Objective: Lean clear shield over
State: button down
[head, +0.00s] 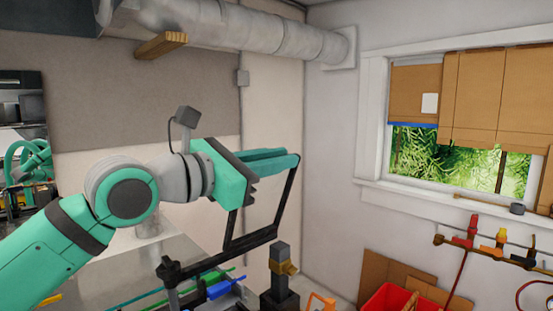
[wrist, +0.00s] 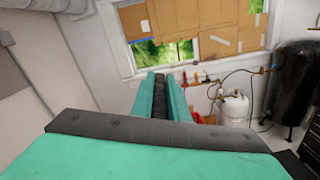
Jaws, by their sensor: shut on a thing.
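The clear shield (head: 287,200) shows in the head view as a see-through panel with a thin dark frame, standing steeply tilted above the bench. Its lower edge meets a dark bar (head: 205,262) running left towards a post. My gripper (head: 292,158) is shut on the shield's upper edge, with its teal fingers reaching right from the wrist. In the wrist view, the two fingers of my gripper (wrist: 160,78) point ahead with a dark strip between them. The shield itself is hard to make out there.
Coloured rods (head: 205,282) lie on the bench below the shield. A dark upright device with a brass collar (head: 284,267) stands right of them. A red bin (head: 388,300) is at lower right. A white tank (wrist: 233,109) and hoses stand by the wall.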

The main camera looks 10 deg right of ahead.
jog(key=c, duration=1.7)
grip_release()
jog(key=v, duration=1.1)
